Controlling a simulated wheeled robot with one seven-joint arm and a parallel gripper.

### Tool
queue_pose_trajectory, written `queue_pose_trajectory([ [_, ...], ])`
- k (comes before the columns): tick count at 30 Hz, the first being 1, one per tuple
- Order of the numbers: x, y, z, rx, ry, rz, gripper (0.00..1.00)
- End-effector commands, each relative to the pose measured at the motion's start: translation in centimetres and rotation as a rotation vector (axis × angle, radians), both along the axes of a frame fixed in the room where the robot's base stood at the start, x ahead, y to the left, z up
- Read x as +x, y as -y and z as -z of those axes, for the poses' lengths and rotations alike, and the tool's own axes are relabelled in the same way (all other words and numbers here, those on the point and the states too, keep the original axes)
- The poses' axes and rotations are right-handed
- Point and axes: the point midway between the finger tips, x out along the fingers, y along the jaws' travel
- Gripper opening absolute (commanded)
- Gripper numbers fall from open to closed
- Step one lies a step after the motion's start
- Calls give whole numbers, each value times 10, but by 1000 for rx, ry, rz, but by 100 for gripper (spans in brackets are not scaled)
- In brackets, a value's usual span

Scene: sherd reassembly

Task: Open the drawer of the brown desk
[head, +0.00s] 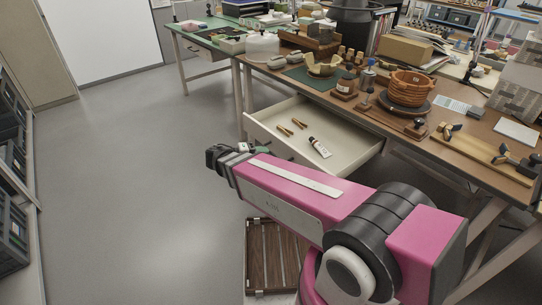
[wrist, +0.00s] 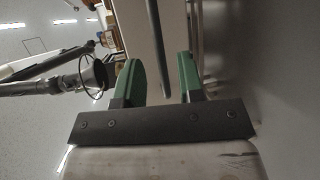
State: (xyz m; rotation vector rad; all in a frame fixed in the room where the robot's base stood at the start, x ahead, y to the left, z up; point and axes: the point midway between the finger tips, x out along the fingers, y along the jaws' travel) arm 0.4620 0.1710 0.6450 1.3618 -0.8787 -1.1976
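The brown desk (head: 350,108) stands at the right in the head view. Its cream drawer (head: 345,153) is pulled out, showing a tube (head: 320,148) and several small wooden-handled tools (head: 292,128) inside. My gripper (head: 262,150) is at the drawer's front, partly hidden by my pink arm. In the wrist view my gripper's two green fingers (wrist: 160,76) are apart. A dark handle bar (wrist: 158,45) shows between them, with a gap on each side. The drawer front (wrist: 178,25) is behind the bar.
The desk top carries a terracotta pot (head: 408,88), a green mat (head: 310,78) and several small items. A green-topped table (head: 205,38) stands behind at the left. A slatted wooden piece (head: 270,255) is low beside my arm. The grey floor (head: 140,180) at the left is clear.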

Motion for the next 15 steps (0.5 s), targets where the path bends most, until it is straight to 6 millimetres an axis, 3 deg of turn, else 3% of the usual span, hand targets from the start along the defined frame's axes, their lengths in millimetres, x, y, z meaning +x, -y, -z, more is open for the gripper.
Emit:
queue_pose_trajectory([
  [7,-8,-40,-7,0,1,-2,35],
  [15,-13,-57,-11,1,0,1,35],
])
